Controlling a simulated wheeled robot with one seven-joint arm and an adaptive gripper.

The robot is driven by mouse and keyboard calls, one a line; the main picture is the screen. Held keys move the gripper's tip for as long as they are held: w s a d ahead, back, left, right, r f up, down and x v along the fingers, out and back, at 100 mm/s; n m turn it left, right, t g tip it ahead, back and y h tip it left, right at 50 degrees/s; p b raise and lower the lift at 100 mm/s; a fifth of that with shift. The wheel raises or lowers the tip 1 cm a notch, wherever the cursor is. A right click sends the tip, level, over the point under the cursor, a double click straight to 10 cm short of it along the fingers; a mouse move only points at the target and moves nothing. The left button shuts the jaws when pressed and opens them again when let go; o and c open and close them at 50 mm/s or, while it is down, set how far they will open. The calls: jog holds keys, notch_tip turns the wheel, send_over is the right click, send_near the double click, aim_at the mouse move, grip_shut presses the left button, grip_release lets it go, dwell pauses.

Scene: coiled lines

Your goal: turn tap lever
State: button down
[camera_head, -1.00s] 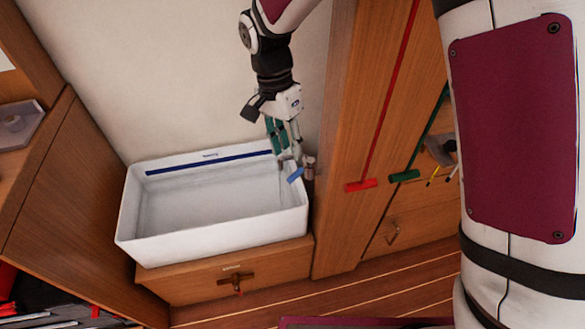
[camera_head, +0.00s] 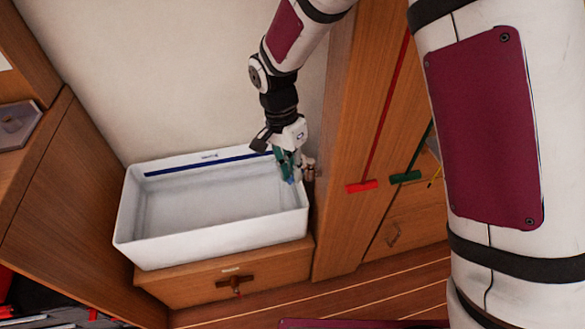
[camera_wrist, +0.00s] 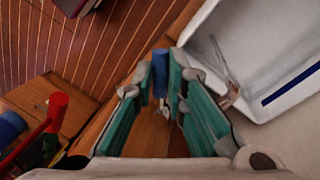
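The tap (camera_head: 309,170) stands at the right end of the white basin (camera_head: 128,215), partly hidden behind my gripper. Its blue lever (camera_wrist: 159,72) shows in the wrist view as a short blue cylinder between my fingertips. My gripper (camera_wrist: 161,78) has its teal fingers apart, one on each side of the lever. Whether either finger touches the lever I cannot tell. In the head view my gripper (camera_head: 290,172) points down at the basin's right rim, and the lever is mostly covered.
The basin sits on a wooden cabinet with a latch (camera_head: 235,281). A wooden post rises just right of the tap. A red T-shaped tool (camera_head: 362,186) and a green one (camera_head: 405,177) hang beside it. The inside of the basin is empty.

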jog(key=shift+w, duration=0.1)
dwell(0.3)
jog(key=shift+w+a+m+g+y+p, duration=0.15)
jog(key=shift+w+a+m+p, duration=0.25)
jog(key=shift+m, duration=0.75)
jog(key=shift+w+a+m+g+y+p, duration=0.15)
jog(key=shift+w+m+p, duration=0.35)
jog(key=shift+m, duration=0.6)
jog(key=shift+w+a+m+g+y+p, duration=0.1)
jog(key=shift+w+a+m+y+p, duration=0.15)
jog(key=shift+w+m, duration=0.65)
jog(key=shift+s+m, duration=0.25)
jog(key=shift+m, duration=0.1)
jog(key=c, duration=1.6)
grip_release()
jog(key=shift+r, duration=0.15)
notch_tip(320, 180, up, 12)
jog(key=w, duration=0.2)
jog(key=shift+a+f, duration=0.2)
jog(key=shift+a, duration=0.15)
